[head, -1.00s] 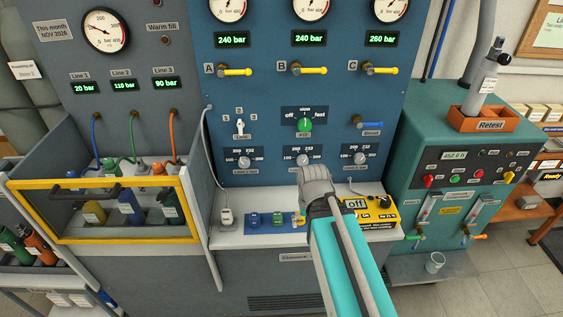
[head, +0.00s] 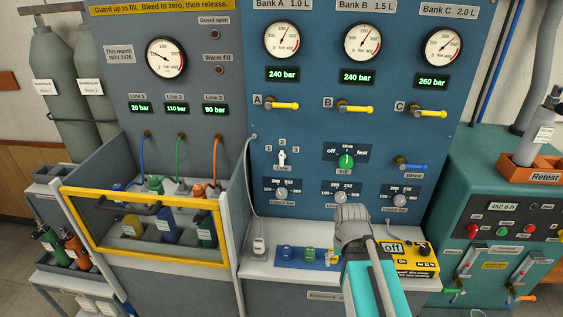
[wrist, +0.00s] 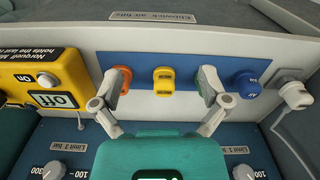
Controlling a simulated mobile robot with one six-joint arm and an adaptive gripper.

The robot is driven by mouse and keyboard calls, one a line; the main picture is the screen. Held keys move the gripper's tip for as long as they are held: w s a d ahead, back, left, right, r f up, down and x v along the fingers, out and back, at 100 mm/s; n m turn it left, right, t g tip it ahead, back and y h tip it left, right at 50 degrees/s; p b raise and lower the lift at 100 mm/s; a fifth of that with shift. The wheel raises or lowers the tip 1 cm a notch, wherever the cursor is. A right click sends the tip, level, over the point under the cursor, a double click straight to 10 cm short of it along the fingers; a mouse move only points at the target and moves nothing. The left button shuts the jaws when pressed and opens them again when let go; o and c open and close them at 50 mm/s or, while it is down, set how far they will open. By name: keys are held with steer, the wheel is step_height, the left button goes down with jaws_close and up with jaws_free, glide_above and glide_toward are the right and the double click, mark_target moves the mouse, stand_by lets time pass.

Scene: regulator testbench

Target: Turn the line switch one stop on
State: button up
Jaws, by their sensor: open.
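The line switch (head: 282,158) is a small white lever knob on the blue panel, under Bank A, with marks 1, 2 and 3 around it. It stands about upright, toward the 2 at the top. My gripper (wrist: 161,104) is open in the wrist view, its two grey fingers spread above the ledge, with nothing held. In the head view my arm covers the fingers; the arm end is low and right of the line switch, well apart from it. The switch does not show in the wrist view.
A green fill knob (head: 346,161) sits right of the switch, with limit knobs (head: 282,192) below. A grey hose (head: 247,185) hangs at left. Yellow valve handles (head: 283,106) stick out above. Coloured pieces (wrist: 164,80) and a yellow "off" box (wrist: 38,85) stand on the ledge.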

steer(key=shift+w+a+f, duration=0.2)
steer(key=shift+w+a, duration=0.2)
steer(key=c, duration=0.4)
steer(key=w+a+r+n+t+y+b, duration=0.2)
steer(key=w+a+n+t+y+b, duration=0.25)
steer(key=w+a+t, duration=0.65)
steer(key=w+a+r+t+y+b, duration=0.1)
steer(key=w+a+r+t+b, duration=0.3)
steer(key=a+r, duration=0.3)
steer(key=r+m+t+h+b, duration=0.1)
steer(key=m+t+h, duration=0.1)
steer(key=s+r+m+t+h+b, duration=0.1)
steer(key=r+t+h, duration=0.1)
steer(key=t+h, duration=0.1)
steer(key=s+r+m+t+h+b, duration=0.1)
steer(key=m+t+h, duration=0.1)
steer(key=h, duration=0.1)
steer(key=shift+s+r+m+b, duration=0.15)
steer(key=shift+r+m+b, duration=0.2)
steer(key=shift+r+b, duration=0.05)
